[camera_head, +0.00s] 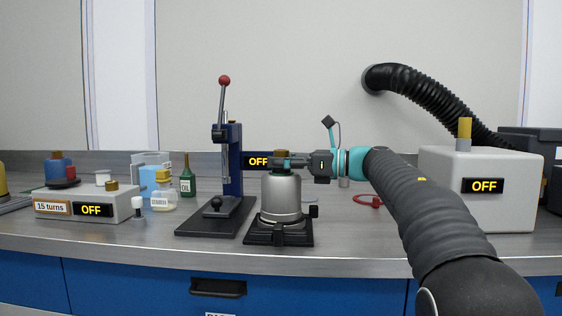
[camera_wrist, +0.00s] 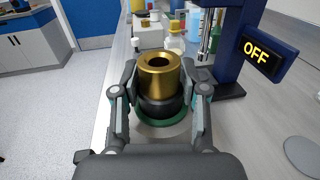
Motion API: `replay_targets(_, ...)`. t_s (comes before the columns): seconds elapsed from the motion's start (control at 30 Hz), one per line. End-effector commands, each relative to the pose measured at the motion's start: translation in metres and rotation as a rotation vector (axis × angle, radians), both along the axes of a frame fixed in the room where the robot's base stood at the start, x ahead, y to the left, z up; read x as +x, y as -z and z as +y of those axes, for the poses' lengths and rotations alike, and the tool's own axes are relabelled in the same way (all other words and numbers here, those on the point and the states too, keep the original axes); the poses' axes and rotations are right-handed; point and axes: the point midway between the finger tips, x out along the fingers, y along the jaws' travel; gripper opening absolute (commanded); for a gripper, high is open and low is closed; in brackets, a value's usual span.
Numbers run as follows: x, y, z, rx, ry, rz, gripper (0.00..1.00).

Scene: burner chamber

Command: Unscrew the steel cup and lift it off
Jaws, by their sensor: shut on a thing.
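The steel cup (camera_head: 281,195) is a silver-grey cylinder with a rounded shoulder. It stands upright in a black clamp-like base (camera_head: 278,235) on the bench. A fitting with a brass top (camera_head: 281,153) sits above it. In the wrist view the brass top (camera_wrist: 160,66) is a hollow ring over a black collar (camera_wrist: 162,106), with a green ring (camera_wrist: 165,133) below. My gripper (camera_head: 285,162) reaches in level from the right, above the cup's shoulder. Its fingers (camera_wrist: 160,80) are shut on the brass-topped fitting from both sides. The exact contact is partly hidden.
Further left are a green oil bottle (camera_head: 187,178) and a "15 turns" box (camera_head: 85,204). A grey OFF box (camera_head: 480,205) stands right; a red ring (camera_head: 370,201) lies between.

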Motion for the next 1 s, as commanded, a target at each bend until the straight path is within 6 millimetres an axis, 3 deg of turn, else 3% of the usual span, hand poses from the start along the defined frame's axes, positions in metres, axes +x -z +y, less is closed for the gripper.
replay_targets(0.2,0.0015,0.0023,0.0001,-0.002,-0.135,0.001,0.00)
replay_targets(0.67,0.0007,0.0024,0.0003,-0.001,-0.174,0.003,0.00)
replay_targets(1.0,0.0012,0.0022,0.0003,-0.001,-0.317,0.002,0.00)
